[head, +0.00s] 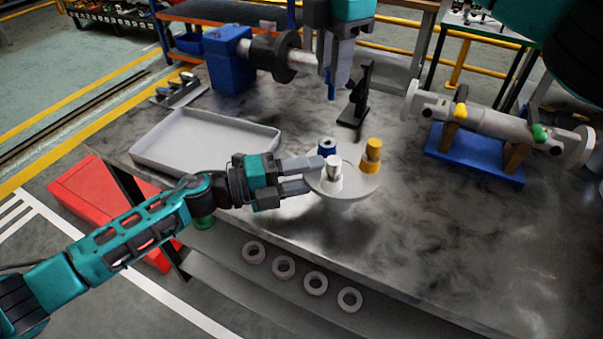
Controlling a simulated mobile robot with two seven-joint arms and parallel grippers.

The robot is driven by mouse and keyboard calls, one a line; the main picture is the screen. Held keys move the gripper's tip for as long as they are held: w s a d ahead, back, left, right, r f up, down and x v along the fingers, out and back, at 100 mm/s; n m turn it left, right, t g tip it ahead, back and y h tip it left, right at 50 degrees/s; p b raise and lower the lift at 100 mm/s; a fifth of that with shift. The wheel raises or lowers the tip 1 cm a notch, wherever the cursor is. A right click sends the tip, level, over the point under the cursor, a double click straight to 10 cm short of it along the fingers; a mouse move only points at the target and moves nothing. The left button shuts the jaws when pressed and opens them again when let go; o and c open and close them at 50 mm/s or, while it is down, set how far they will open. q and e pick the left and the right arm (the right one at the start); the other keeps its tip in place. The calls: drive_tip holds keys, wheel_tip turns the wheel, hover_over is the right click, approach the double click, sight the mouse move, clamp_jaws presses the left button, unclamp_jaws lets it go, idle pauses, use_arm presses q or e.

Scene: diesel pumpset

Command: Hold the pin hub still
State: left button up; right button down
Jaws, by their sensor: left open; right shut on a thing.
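The pin hub (355,187) is a pale round disc on the grey bench. A white pin (332,175), a blue pin (327,146) and a yellow pin (372,155) stand upright on it. My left gripper (312,174) is open at the hub's left edge, its fingertips beside the white pin. I cannot tell whether they touch the hub. My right gripper (335,75) points down above and behind the hub. It is shut on a thin dark piece (331,92), mostly hidden between the fingers.
A pale tray (152,149) lies left of the hub. A blue motor (228,62) with a dark coupling is behind. A black stand (354,112) is behind the hub. A grey shaft assembly (485,122) rests on a blue base at right. Several rings (284,266) lie on the lower shelf.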

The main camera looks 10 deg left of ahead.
use_arm(q)
clamp_jaws()
idle(1.3)
drive_tip(key=shift+c, duration=0.8)
unclamp_jaws()
clamp_jaws()
idle(1.1)
